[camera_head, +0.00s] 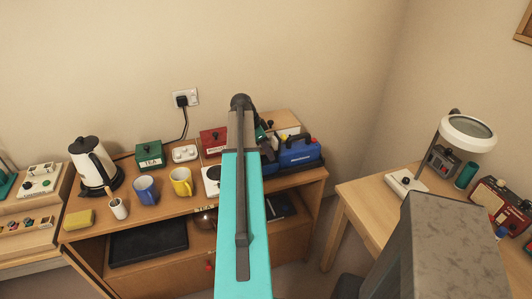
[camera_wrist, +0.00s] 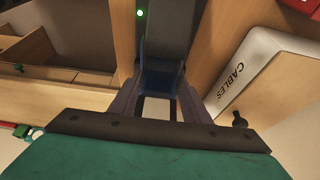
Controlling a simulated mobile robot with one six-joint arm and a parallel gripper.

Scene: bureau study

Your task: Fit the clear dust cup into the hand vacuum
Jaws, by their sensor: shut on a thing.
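In the wrist view my gripper (camera_wrist: 160,108) points away from the camera, its two dark fingers closed on a bluish see-through piece (camera_wrist: 162,79), which looks like the clear dust cup. Its far end lies against or in front of a dark grey body (camera_wrist: 168,30) with a green light; I cannot tell whether they touch.
A white box marked CABLES (camera_wrist: 245,75) stands close right of my gripper; a wooden compartment (camera_wrist: 70,50) is at left. In the head view, a kettle (camera_head: 92,163), blue mug (camera_head: 146,190) and yellow mug (camera_head: 181,182) stand left on the cabinet. A magnifier lamp (camera_head: 467,134) stands right.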

